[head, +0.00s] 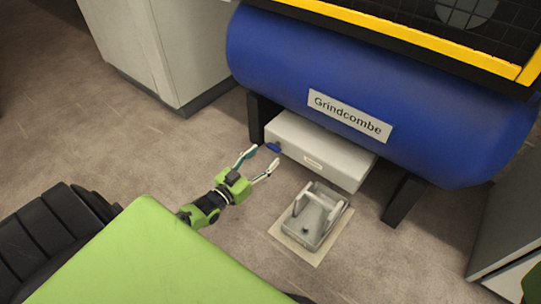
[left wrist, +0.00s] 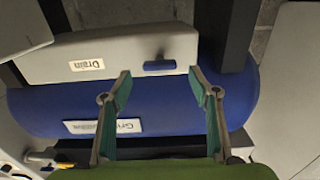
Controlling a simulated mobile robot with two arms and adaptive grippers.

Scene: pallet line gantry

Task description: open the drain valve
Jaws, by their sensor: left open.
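The drain valve shows as a small blue lever (head: 273,147) at the left end of a light grey box (head: 318,152) under a blue tank. In the left wrist view the blue lever (left wrist: 160,66) lies across the face of the grey box (left wrist: 115,48), beside a label reading "Drain". My left gripper (head: 263,159) is open and empty, just short of the lever. In the left wrist view its fingertips (left wrist: 158,74) are spread to either side of the lever, and I see no contact. My right gripper is not in view.
The blue tank (head: 360,85), labelled "Grindcombe", stands on dark legs (head: 403,200) above the box. A pale cabinet (head: 165,45) stands at the back left. The floor between is clear.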

